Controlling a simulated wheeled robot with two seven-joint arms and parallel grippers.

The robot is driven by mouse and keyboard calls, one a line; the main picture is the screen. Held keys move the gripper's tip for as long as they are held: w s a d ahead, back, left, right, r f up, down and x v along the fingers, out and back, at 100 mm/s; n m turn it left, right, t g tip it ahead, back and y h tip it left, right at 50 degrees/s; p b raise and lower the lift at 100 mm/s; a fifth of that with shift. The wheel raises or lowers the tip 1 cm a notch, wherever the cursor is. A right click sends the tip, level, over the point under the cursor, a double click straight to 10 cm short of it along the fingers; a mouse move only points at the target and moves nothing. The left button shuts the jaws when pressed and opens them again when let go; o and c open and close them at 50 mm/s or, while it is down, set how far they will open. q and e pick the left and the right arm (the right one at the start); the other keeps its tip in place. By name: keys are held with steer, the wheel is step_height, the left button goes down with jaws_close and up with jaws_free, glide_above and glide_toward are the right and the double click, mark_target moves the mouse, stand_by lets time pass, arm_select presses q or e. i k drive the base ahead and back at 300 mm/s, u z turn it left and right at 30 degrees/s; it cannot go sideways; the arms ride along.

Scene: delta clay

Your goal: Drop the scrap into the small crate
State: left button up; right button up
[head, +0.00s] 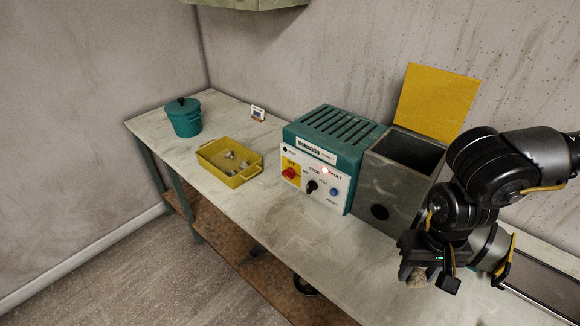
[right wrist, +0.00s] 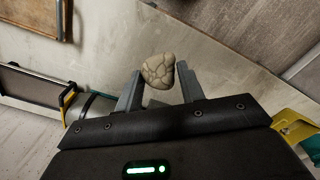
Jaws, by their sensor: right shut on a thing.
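The scrap is a tan, cracked, stone-like lump (right wrist: 158,70) between the fingers of my right gripper (right wrist: 158,88). In the head view my right gripper (head: 428,277) is at the right, with the lump (head: 416,279) showing at its lower end. The gripper is shut on it and holds it up, clear of the small crate. The small crate is a shallow yellow box (head: 212,169) on the bench, left of the machine. Several small grey pieces (head: 232,160) lie inside it. My left gripper is not in view.
A teal machine (head: 337,140) with buttons and a lit fault lamp stands mid-bench. Beside it is a grey open box (head: 385,190) with a raised yellow lid (head: 437,103). A teal pot (head: 185,118) stands far left. The bench front (head: 270,212) is clear.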

mark_target(233, 166)
steer(key=k, duration=0.6)
steer(key=u, duration=0.75)
steer(key=i, duration=0.85)
steer(key=u, duration=0.8)
steer(key=i, duration=1.1)
steer(key=z, duration=0.7)
steer(key=i, duration=0.75)
steer(key=z, duration=0.45)
